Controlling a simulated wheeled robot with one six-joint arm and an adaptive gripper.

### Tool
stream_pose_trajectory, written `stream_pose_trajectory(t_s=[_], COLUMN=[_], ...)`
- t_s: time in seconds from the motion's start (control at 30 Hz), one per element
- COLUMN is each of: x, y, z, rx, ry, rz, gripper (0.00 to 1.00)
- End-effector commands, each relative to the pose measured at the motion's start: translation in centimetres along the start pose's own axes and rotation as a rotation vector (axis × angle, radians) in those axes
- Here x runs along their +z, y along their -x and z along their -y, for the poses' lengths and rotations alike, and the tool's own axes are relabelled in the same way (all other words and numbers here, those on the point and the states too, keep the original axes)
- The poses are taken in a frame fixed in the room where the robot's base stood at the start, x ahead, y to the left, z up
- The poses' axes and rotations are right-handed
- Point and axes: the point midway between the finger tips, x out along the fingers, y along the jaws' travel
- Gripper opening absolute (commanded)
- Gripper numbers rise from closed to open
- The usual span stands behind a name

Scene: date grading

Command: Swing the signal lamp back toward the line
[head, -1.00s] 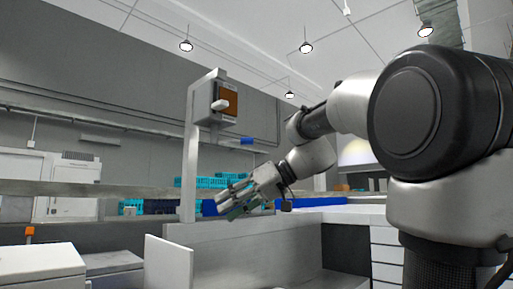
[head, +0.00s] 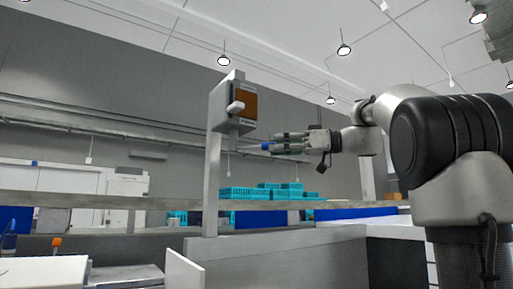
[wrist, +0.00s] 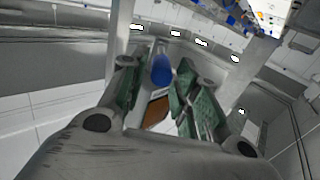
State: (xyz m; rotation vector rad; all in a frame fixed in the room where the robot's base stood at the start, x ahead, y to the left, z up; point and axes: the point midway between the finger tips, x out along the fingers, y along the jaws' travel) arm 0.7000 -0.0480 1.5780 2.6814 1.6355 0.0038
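The signal lamp (head: 233,106) is a grey box with a brown-orange panel and a pale knob on its face, mounted on an upright white post (head: 214,180). A blue-tipped handle (head: 265,147) shows beside the lamp's underside. My gripper (head: 277,148) is level with this handle, right of and below the lamp box. In the wrist view the blue grip (wrist: 162,68) lies between and just beyond the two green-padded fingers (wrist: 160,92), which stand apart. I see no clear contact. The brown-orange panel (wrist: 157,111) also shows between the fingers.
A long shelf or rail (head: 130,201) runs behind the post. A white upright panel (head: 184,272) and a small orange-topped item (head: 57,243) are at lower left. Space around the lamp's front looks clear.

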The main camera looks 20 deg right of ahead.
Motion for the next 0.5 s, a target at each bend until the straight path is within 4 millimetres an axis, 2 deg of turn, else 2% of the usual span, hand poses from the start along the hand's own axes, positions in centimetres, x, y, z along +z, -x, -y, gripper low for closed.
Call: stream_pose_trajectory(t_s=[0.3,0.5], x=[0.1,0.1], y=[-5.2,-7.0], z=[0.1,0.1], rx=[-0.005,-0.001], ry=[-0.002,-0.001], rz=[0.001,0.002], gripper=[0.31,0.31])
